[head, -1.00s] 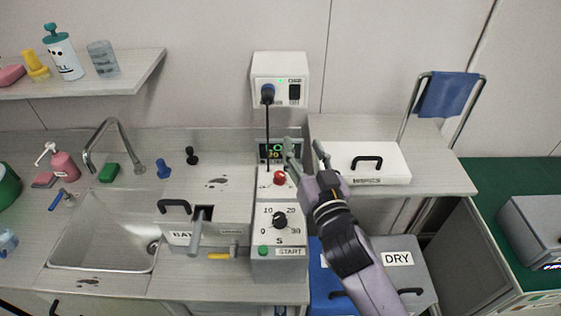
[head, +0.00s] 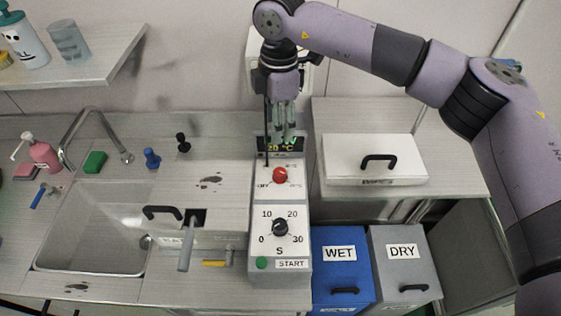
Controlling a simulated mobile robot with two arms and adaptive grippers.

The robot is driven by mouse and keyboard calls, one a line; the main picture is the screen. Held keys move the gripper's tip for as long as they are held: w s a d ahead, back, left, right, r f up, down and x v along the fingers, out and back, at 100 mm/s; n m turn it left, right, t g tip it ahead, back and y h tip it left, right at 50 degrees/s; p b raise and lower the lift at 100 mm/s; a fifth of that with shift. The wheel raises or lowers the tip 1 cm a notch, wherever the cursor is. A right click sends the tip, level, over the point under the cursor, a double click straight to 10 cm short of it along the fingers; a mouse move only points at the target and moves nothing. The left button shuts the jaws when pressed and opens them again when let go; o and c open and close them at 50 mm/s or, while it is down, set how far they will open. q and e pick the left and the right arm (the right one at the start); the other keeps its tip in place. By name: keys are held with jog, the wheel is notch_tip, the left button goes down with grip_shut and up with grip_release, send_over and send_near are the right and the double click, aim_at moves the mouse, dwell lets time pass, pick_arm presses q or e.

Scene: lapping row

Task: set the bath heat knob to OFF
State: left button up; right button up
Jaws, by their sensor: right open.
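The red knob (head: 280,175) sits on the upper panel of the control box, with an OFF mark at its left and other small lettering at its right. Which mark it points to is too small to tell. My right gripper (head: 284,140) hangs fingers down, above and slightly behind the red knob in the picture, apart from it. It is open and empty, its fingers fairly close together. The display (head: 270,143) behind the knob reads about 20 °C and is partly hidden by the fingers. My left gripper is not in view.
Below the red knob are a black timer knob (head: 280,227) and a green START button (head: 262,263). A lidded bath (head: 200,215) and a sink (head: 100,235) lie left. A white lidded box (head: 372,160) stands right, above WET (head: 340,270) and DRY (head: 403,265) bins.

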aim_at(280, 171)
jog(key=f+p, duration=0.2)
jog(key=f, duration=0.3)
jog(key=f+p, duration=0.2)
jog(key=f, duration=0.3)
jog(key=f+p, duration=0.2)
jog(key=f, duration=0.4)
jog(key=shift+d, duration=0.3)
jog(key=shift+f, duration=0.45)
jog(key=shift+c, duration=0.2)
grip_shut()
